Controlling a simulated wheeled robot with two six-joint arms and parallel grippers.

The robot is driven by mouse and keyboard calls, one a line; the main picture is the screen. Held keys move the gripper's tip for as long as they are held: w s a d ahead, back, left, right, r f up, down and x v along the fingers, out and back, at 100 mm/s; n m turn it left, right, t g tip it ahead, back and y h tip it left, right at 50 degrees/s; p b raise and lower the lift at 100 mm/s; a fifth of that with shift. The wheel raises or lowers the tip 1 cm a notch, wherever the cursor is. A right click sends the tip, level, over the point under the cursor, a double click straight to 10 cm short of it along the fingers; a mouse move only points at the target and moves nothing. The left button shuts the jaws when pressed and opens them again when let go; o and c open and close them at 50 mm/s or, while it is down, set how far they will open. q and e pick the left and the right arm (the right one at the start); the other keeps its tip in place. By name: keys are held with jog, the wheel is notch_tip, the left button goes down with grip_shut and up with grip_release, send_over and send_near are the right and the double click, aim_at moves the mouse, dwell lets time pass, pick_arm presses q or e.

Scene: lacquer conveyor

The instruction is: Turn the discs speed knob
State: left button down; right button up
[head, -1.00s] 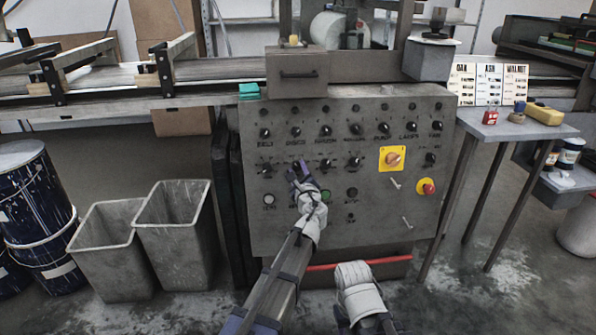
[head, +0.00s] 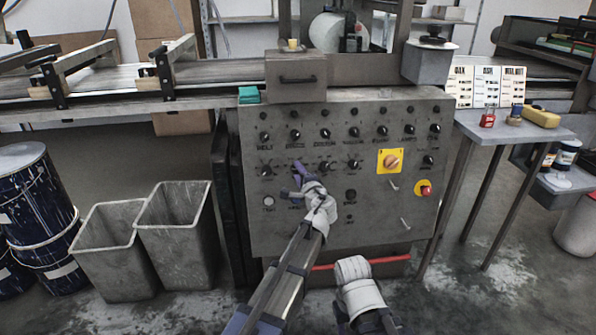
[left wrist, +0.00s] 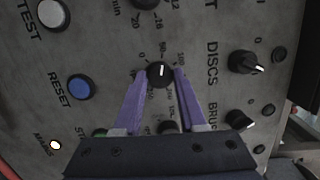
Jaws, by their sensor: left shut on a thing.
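The discs speed knob (left wrist: 160,75) is a small round black knob with a white line, below the DISCS label and inside a printed number scale. My left gripper (left wrist: 161,76) has its two purple fingers shut on it, one on each side. In the head view my left gripper (head: 299,170) reaches up to the lower knob row of the grey control panel (head: 340,225) and hides this knob. My right arm's white wrist (head: 358,285) is low in front of the panel, and its fingers cannot be made out.
The DISCS switch (left wrist: 243,62), a blue RESET button (left wrist: 81,87) and a white TEST button (left wrist: 53,14) are close by. A yellow-plated knob (head: 390,161) and a red button (head: 425,191) sit at the panel's right. Two grey bins (head: 175,235) stand at left.

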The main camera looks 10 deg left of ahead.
pick_arm(q)
jog(key=shift+r+n+g+h+p, duration=0.15)
jog(key=shift+n+g+p, duration=0.5)
jog(key=shift+n, duration=1.85)
jog(key=shift+n+g+h+p, duration=0.2)
jog(key=shift+n+p, duration=0.9)
jog(key=shift+n, duration=1.4)
jog(key=shift+c, duration=2.4)
grip_release()
jog(key=p+v, duration=0.2)
jog(key=v, duration=0.5)
jog(key=shift+s, duration=0.35)
